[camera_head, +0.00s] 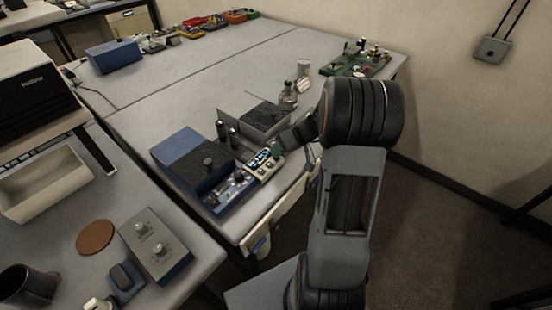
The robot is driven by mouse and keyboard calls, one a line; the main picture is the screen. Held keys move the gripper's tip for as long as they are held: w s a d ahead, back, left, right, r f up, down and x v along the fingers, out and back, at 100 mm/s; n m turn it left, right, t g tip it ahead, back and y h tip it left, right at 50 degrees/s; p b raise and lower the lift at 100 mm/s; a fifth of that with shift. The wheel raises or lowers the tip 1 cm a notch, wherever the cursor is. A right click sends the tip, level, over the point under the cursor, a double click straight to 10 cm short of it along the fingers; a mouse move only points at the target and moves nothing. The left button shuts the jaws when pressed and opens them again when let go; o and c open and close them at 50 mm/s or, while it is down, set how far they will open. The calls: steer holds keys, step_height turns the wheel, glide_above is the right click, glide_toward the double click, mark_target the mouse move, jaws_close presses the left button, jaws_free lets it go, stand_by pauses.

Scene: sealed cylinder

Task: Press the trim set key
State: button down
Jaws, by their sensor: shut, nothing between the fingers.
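A small pale panel with several keys (262,164) stands near the table's front edge, beside a blue box with a dark top (197,163). The blue box has a front strip of small knobs and keys (229,191). I cannot tell which key is the trim set key; the labels are too small to read. My gripper (281,147) is shut and empty, close over the far right end of the pale panel. A small greenish piece shows at its tip. I cannot tell whether it touches a key. My arm hides part of the table edge.
Dark cylinders (227,133), a grey box with a dark top (264,119) and a glass bottle (288,95) stand behind the panel. A green board with parts (356,63) is at the back right. The table's middle is clear. A grey two-knob box (155,240) sits front left.

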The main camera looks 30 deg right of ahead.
steer(key=shift+f+b, duration=0.2)
steer(key=shift+b, duration=0.1)
steer(key=shift+r, duration=0.2)
stand_by(0.4)
steer(key=shift+r, duration=0.6)
steer(key=shift+r, duration=0.15)
steer(key=shift+r+p, duration=1.25)
steer(key=shift+r, duration=1.15)
